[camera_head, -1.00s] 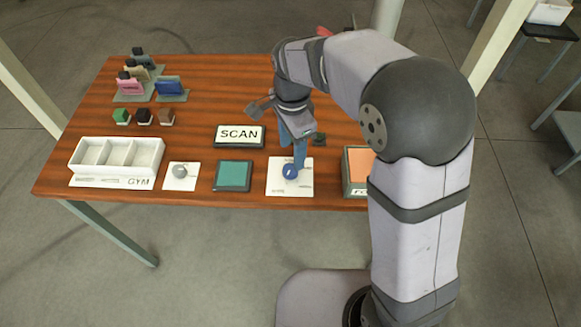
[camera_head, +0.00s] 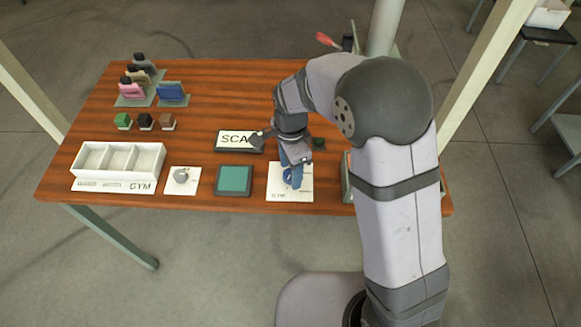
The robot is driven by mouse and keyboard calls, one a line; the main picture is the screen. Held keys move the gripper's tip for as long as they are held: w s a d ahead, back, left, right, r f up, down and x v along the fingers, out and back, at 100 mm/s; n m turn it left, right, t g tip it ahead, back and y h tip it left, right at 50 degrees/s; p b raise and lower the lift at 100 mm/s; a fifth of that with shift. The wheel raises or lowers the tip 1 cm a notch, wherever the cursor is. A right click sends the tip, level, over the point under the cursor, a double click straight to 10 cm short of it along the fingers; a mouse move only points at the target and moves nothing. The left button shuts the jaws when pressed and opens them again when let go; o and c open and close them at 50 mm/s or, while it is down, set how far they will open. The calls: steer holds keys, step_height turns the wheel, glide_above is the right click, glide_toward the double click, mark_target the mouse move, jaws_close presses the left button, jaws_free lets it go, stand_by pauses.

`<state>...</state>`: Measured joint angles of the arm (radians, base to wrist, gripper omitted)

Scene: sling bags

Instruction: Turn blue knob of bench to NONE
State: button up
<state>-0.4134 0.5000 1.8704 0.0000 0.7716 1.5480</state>
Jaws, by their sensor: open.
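The blue knob (camera_head: 289,175) sits on a white plate (camera_head: 290,195) with small printed marks near the front edge of the wooden bench (camera_head: 240,90). The fingers are open. I cannot tell whether they touch the knob. The marks on the plate are too small or covered to read, so the knob's setting is unclear.
A grey knob (camera_head: 181,175) on a white plate, a teal pad (camera_head: 234,180) and a SCAN sign (camera_head: 230,140) lie to the left. A white three-part tray (camera_head: 118,146) is at far left. Small cubes and bags stand behind. An open box is partly behind my arm.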

steer(key=shift+f, duration=0.15)
steer(key=shift+c, duration=0.5)
steer(key=c, duration=0.9)
steer(key=shift+c, duration=0.2)
